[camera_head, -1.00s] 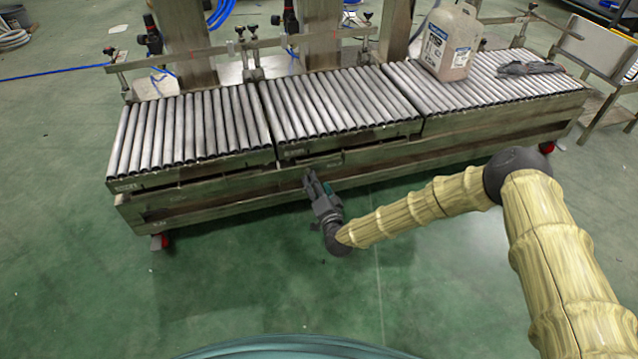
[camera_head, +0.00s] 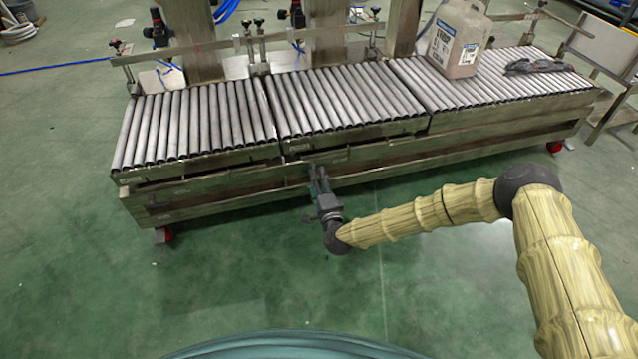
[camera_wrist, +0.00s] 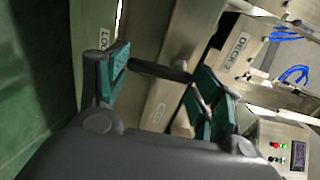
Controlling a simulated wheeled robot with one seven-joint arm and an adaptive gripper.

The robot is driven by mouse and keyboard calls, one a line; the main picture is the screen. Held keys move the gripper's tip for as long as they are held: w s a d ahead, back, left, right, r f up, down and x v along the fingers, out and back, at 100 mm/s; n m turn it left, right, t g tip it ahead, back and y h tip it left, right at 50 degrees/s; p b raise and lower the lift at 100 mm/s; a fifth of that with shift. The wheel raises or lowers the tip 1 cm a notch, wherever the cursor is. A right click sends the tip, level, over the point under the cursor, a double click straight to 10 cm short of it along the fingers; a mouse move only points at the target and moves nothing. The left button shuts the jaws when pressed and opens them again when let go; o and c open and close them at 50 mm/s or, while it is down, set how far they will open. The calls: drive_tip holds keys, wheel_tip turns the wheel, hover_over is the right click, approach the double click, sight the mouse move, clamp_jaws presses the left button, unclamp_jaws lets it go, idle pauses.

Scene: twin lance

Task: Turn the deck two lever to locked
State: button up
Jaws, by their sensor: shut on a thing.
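The deck two lever (camera_wrist: 160,71) is a dark round bar. In the wrist view it spans the gap between the fingers of my gripper (camera_wrist: 160,85). The fingers have teal pads, stand apart, and are shut on the lever. A label reading DECK 2 (camera_wrist: 236,51) is on the metal to the right of the lever. A partly hidden label starting with LOC (camera_wrist: 105,38) is beside the left finger. In the head view my gripper (camera_head: 319,178) is at the front of the middle roller deck (camera_head: 345,98), just under its edge. The lever is too small to make out there.
A roller deck (camera_head: 195,125) lies left of the middle one. Another at the right (camera_head: 480,88) bears a jug (camera_head: 457,40) and a dark object (camera_head: 538,66). A small panel with coloured buttons (camera_wrist: 283,146) shows in the wrist view. The green floor in front is clear.

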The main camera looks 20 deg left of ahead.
drive_tip(key=shift+w+d, duration=0.1)
idle(0.3)
drive_tip(key=o, duration=1)
drive_tip(key=shift+o, duration=0.2)
drive_tip(key=v, duration=1.2)
